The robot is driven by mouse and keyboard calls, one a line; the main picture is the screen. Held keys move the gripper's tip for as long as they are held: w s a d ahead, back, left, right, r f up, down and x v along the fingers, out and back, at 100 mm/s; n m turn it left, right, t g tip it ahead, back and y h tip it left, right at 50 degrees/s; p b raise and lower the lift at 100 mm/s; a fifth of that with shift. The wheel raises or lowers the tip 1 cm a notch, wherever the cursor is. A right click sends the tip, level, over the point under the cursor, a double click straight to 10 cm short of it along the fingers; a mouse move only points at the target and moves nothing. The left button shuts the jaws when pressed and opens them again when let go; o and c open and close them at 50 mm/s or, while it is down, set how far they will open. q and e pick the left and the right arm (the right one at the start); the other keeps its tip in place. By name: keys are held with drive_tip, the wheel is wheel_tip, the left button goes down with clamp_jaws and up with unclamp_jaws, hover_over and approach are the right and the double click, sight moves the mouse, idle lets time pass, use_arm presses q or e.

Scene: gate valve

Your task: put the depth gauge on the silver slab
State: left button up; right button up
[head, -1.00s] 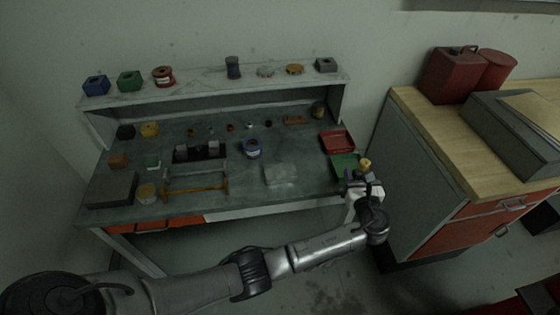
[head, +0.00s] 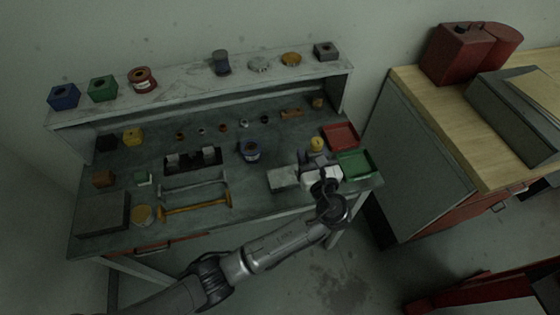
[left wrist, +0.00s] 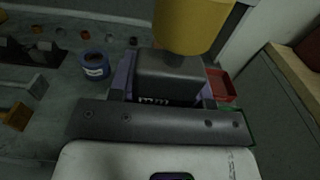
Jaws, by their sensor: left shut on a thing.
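The silver slab (head: 283,178) lies flat on the bench near its front edge, right of centre in the head view. My left gripper (head: 315,160) is just right of the slab, above the bench. It is shut on the depth gauge, whose round yellow part (head: 317,143) shows beyond the fingers. In the left wrist view the yellow part (left wrist: 190,22) is at the top, beyond a dark grey block (left wrist: 168,75) between the fingers. The slab cannot be made out in the left wrist view. My right gripper is not in view.
A green tray (head: 356,163) and a red tray (head: 341,136) are right of the gripper. A blue-and-white pot (head: 250,150) stands behind the slab. A raised shelf (head: 190,84) runs along the back.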

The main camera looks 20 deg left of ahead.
use_arm(q)
drive_tip(key=shift+w+a+f+b, duration=0.25)
drive_tip(key=shift+a+f, duration=1.1)
drive_tip(key=shift+f, duration=0.1)
drive_tip(key=shift+w+a+f+b, duration=0.2)
drive_tip(key=shift+w+a+f, duration=0.1)
drive_tip(key=shift+a+f, duration=1.1)
drive_tip(key=shift+w+a+f+b, duration=0.25)
drive_tip(key=shift+a+f, duration=1)
drive_tip(key=shift+f, duration=0.3)
drive_tip(key=shift+f, duration=0.15)
drive_tip(key=o, duration=1.1)
drive_tip(key=shift+c, duration=0.2)
drive_tip(key=shift+r, duration=0.2)
drive_tip(key=p+v, duration=0.1)
drive_tip(key=v, duration=1.1)
